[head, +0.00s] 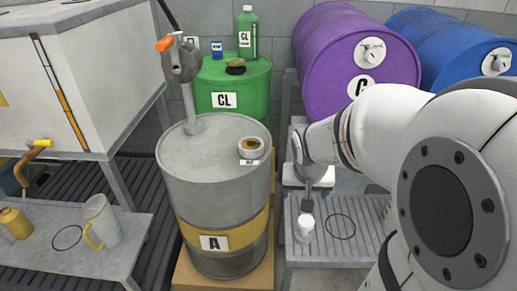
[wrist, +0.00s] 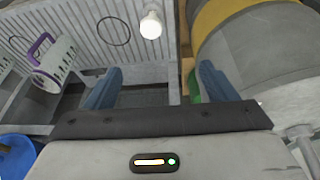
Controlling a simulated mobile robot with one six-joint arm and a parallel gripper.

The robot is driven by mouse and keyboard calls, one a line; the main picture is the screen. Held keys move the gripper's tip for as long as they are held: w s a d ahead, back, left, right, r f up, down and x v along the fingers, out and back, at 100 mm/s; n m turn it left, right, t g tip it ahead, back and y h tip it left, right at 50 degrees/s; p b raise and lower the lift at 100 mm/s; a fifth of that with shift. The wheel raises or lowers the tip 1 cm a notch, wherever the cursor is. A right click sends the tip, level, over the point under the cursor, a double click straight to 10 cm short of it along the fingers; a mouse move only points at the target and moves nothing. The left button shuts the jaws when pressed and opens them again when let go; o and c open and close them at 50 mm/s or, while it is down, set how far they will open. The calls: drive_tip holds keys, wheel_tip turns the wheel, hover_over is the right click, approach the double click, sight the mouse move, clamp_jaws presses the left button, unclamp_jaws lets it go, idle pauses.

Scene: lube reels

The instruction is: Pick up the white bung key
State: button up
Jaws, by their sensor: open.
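A small white object (head: 305,226), which looks like the white bung key, is on the slatted grey stand right of the grey drum. It also shows in the wrist view (wrist: 151,25) at the top centre, with a rounded white head; its finer shape is too small to tell. My gripper (head: 307,206) is just above and behind it in the head view. In the wrist view my gripper (wrist: 158,85) has its two blue fingers wide apart with nothing between them. The white object lies beyond the fingertips, roughly in line with the gap.
The grey drum (head: 215,190) with a yellow band stands close to my gripper's left in the head view. A ring outline (head: 341,227) marks a bare spot on the stand. A purple-handled white jug (wrist: 55,65) stands left in the wrist view. Purple drum (head: 340,60) lies behind.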

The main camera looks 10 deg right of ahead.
sight(306, 221)
drive_tip(key=w+d+f+m+b, duration=0.1)
drive_tip(key=w+f+b, duration=0.1)
drive_tip(key=f+b, duration=0.2)
drive_tip(key=w+d+f+b, duration=0.2)
drive_tip(key=f+b, duration=0.2)
drive_tip(key=f, duration=0.6)
drive_tip(key=w+d+f+m+b, duration=0.1)
drive_tip(key=w+d+f+b, duration=0.1)
drive_tip(key=f+b, duration=0.2)
drive_tip(key=shift+w+d+f+m+b, duration=0.1)
drive_tip(key=shift+d+f+m+b, duration=0.1)
drive_tip(key=shift+f, duration=0.65)
drive_tip(key=shift+w+d+f+m+b, duration=0.1)
drive_tip(key=shift+f+b, duration=0.05)
drive_tip(key=shift+f, duration=0.7)
drive_tip(key=b+x, duration=0.1)
drive_tip(key=x, duration=0.1)
drive_tip(key=b+x, duration=0.1)
drive_tip(key=x, duration=0.1)
drive_tip(key=b+x, duration=0.1)
drive_tip(key=x, duration=0.2)
drive_tip(key=shift+w+d+b, duration=0.15)
drive_tip(key=shift+w+b, duration=0.15)
drive_tip(key=shift+w, duration=0.1)
drive_tip(key=shift+r, duration=0.1)
drive_tip(key=c, duration=1.1)
wheel_tip(306, 221, up, 10)
drive_tip(key=p, duration=0.5)
